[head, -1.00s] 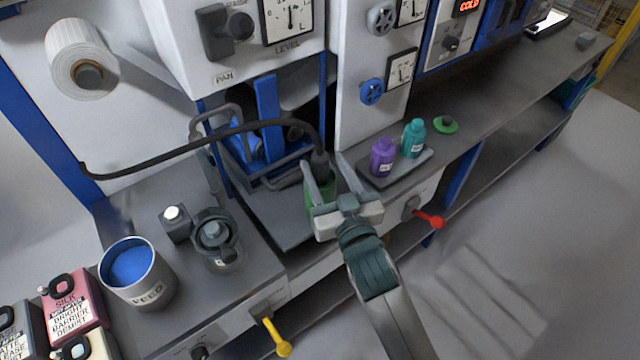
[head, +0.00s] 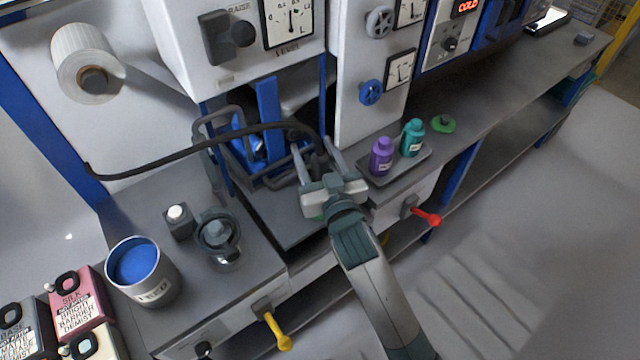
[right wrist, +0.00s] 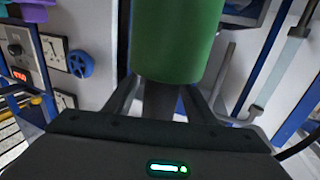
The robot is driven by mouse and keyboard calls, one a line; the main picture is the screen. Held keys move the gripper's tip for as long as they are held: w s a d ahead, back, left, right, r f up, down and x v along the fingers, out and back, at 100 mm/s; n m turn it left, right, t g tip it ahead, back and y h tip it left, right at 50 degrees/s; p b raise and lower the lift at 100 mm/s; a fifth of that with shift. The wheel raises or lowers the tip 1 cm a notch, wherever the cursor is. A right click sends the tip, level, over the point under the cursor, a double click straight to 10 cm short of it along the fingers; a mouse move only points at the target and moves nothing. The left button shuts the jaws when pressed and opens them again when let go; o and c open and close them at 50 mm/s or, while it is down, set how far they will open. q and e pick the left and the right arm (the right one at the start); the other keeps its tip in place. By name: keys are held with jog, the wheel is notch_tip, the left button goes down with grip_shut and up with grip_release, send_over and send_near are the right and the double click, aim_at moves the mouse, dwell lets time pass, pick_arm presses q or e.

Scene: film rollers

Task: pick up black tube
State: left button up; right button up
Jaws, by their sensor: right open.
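The black tube (head: 190,147) runs from the left wall in a long curve to the right, across the front of the blue-framed bay. Its right end reaches the space by my right gripper (head: 313,145), whose two fingers are spread and point up into the bay. I cannot tell whether the tube touches a finger. In the right wrist view a green cylinder (right wrist: 178,40) fills the space ahead of the gripper. Whether it is joined to the tube is hidden. My left gripper is not in view.
A tray with a purple bottle (head: 381,157) and a teal bottle (head: 412,138) stands close to the right. Yellow (head: 278,332) and red (head: 428,217) handles stick out in front.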

dwell(0.3)
jog(key=c, duration=1.2)
jog(key=shift+o, duration=0.2)
jog(key=shift+r, duration=0.1)
notch_tip(320, 180, up, 10)
jog(key=b, duration=0.1)
notch_tip(320, 180, up, 15)
jog(key=p, duration=1.5)
dwell(0.3)
